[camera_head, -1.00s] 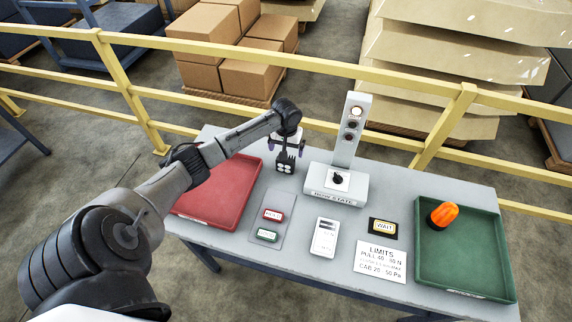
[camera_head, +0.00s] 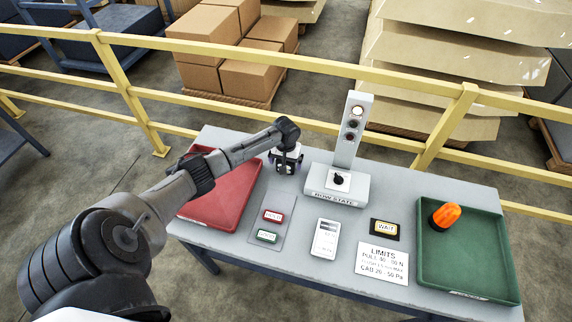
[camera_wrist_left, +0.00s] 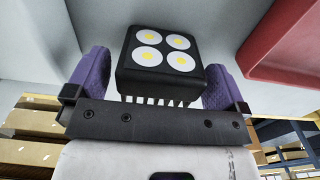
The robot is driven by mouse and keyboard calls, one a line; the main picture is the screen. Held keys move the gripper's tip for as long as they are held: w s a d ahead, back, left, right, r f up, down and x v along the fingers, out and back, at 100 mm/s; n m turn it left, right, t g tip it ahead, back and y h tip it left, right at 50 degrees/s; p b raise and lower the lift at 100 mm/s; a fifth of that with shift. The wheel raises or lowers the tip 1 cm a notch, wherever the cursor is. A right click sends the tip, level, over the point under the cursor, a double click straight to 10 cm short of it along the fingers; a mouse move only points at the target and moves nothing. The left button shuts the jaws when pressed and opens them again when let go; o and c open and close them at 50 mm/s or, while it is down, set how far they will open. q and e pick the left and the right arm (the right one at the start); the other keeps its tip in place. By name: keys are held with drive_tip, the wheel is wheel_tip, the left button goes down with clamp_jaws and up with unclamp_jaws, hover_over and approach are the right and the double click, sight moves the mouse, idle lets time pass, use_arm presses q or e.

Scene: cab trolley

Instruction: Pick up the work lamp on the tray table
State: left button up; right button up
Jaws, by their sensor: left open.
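The work lamp (camera_wrist_left: 160,62) is a black block with several round white-and-yellow lights and fins at its lower edge in the left wrist view. It stands on the grey tray table (camera_head: 312,250), at the back between the red tray and the grey console, partly hidden by my gripper in the head view. My left gripper (camera_head: 286,161) is open and lowered over the lamp. In the left wrist view its purple fingers (camera_wrist_left: 154,80) are on either side of the lamp, with small gaps showing. My right gripper is not in view.
The red tray (camera_head: 228,203) is close on the left of the lamp. The upright console (camera_head: 337,185) is close on its right. A green tray (camera_head: 470,276) with an orange beacon (camera_head: 446,214) is at the right. A yellow railing (camera_head: 250,122) runs behind the table.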

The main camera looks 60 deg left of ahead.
use_arm(q)
drive_tip(key=c, duration=1.1)
